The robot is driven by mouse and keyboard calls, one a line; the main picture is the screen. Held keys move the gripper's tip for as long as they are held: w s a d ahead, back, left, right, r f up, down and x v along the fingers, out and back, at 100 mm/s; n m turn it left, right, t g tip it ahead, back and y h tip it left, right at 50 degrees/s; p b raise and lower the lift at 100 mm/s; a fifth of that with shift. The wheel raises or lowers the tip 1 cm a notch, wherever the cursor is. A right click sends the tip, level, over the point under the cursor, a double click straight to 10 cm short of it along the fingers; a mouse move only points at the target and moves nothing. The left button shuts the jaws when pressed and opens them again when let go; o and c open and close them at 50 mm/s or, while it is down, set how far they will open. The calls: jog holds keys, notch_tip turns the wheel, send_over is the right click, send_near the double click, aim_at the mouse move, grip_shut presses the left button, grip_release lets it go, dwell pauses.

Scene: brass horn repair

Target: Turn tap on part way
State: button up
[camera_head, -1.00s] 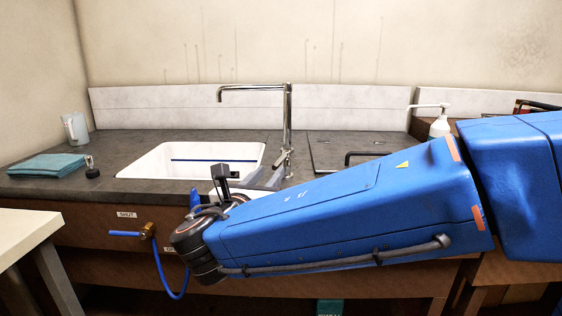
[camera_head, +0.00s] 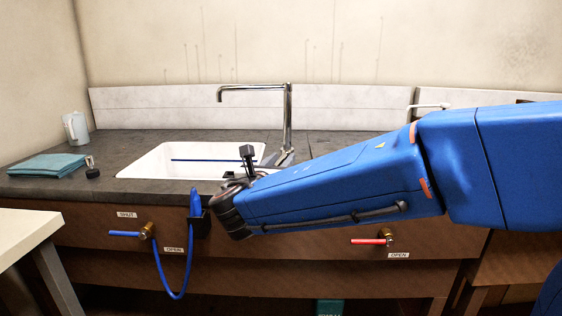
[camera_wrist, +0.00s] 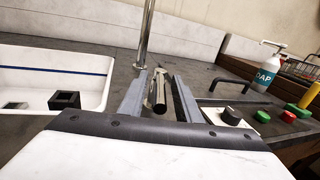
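The tap (camera_head: 287,115) is a tall chrome spout behind the white sink, with its arm pointing left. Its lower post also shows in the wrist view (camera_wrist: 146,38). In the wrist view the dark-ended lever (camera_wrist: 160,98) at its base points towards me. My gripper (camera_wrist: 157,85) is open, with one grey finger on each side of the lever and visible gaps on both sides. In the head view my gripper (camera_head: 272,160) is small and partly hidden by my wrist, close to the tap's base.
A blue-handled valve (camera_head: 130,234) and a red-handled valve (camera_head: 372,241) sit on the cabinet front. The sink (camera_head: 150,164) lies left of the tap. A soap bottle (camera_wrist: 267,72), a black handle (camera_wrist: 230,82) and coloured knobs stand to the right.

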grip_shut()
jog(key=shift+d, duration=0.1)
jog(key=n+y, duration=0.1)
jog(key=d+n+y, duration=0.1)
jog(key=y, duration=0.1)
jog(key=n+y, duration=0.1)
jog(key=shift+d+r+t+y, duration=0.2)
jog(key=shift+d+t+y, duration=0.05)
jog(key=shift+t+y, duration=0.15)
jog(key=shift+s+d+n+y, duration=0.1)
jog(key=shift+d+n+y, duration=0.1)
jog(key=shift+n+y, duration=0.85)
jog(key=shift+f+y, duration=0.1)
jog(key=shift+y, duration=0.15)
grip_release()
